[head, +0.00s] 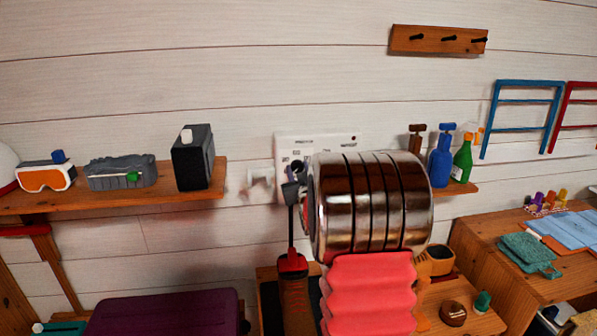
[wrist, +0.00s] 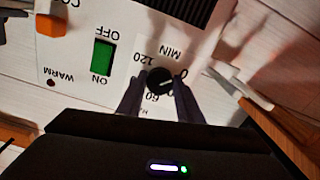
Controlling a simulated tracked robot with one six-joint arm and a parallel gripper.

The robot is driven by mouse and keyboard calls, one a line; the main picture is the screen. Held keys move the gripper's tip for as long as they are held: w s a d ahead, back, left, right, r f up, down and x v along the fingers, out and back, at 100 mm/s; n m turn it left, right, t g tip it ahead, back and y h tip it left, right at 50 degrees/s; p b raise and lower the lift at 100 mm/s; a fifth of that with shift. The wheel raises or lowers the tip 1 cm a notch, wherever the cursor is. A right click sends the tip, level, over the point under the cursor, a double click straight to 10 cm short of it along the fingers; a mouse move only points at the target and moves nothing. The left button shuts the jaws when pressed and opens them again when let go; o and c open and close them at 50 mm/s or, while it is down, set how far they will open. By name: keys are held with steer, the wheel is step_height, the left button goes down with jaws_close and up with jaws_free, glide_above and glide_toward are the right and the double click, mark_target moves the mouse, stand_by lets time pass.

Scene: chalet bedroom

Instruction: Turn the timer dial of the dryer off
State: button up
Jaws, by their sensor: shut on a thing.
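The dryer's white panel (head: 317,141) is on the plank wall in the head view, its lower part hidden behind my arm. In the wrist view the panel (wrist: 105,30) appears upside down, with a black round timer dial (wrist: 159,81). The numbers 60 and 120 and the word MIN are printed around the dial. A pale mark on the dial faces right, near the 0; its exact alignment is hard to read. My gripper (wrist: 159,92) has one dark finger on each side of the dial and is shut on it. A green ON/OFF switch (wrist: 102,58) and an orange knob (wrist: 50,25) are beside it.
Left of the dryer, a wooden shelf (head: 120,200) holds goggles (head: 46,177), a grey case (head: 120,173) and a dark box (head: 192,158). A pale fitting (wrist: 240,88) projects near my right finger.

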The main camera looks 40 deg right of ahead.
steer(key=shift+c, duration=0.6)
steer(key=shift+m, duration=0.3)
steer(key=shift+m, duration=0.9)
steer(key=o, duration=1)
steer(key=shift+o, duration=0.2)
steer(key=shift+s+a, duration=0.1)
